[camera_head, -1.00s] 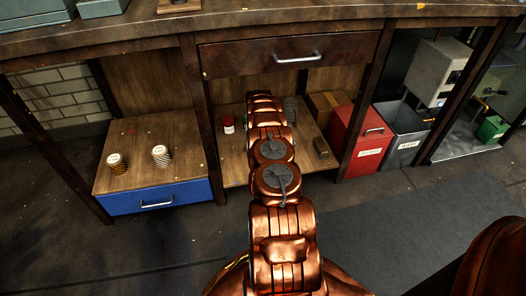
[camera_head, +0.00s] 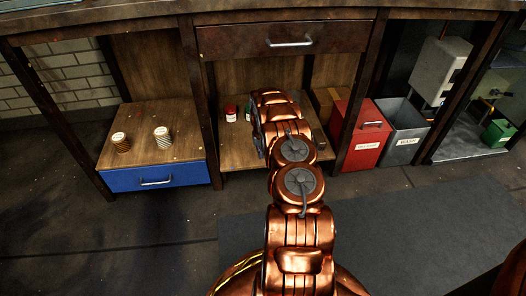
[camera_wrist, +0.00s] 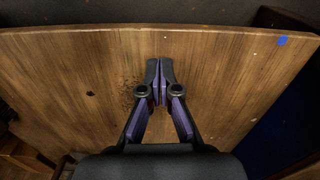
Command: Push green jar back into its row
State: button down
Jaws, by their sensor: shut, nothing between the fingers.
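A green jar (camera_head: 248,114) shows as a narrow strip on the low shelf in the head view, most of it hidden behind my arm. A red-topped jar (camera_head: 231,114) with a pale label stands just left of it. My gripper (camera_wrist: 161,82) is shut and empty in the wrist view, over bare wooden shelf board. No jar shows in the wrist view. In the head view my arm hides most of the gripper.
The shelf board (camera_head: 233,158) sits between dark posts. A red bin (camera_head: 364,135) and a grey bin (camera_head: 402,133) stand to the right.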

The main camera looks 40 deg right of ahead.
jog(key=shift+s+a+p, duration=0.3)
jog(key=shift+s+a, duration=0.15)
jog(key=shift+s, duration=0.15)
notch_tip(320, 180, up, 11)
jog(key=s+p, duration=0.2)
jog(key=p, duration=0.1)
jog(key=shift+s+a+f+p, duration=0.2)
jog(key=shift+s+a+p, duration=0.05)
jog(key=shift+p, duration=0.1)
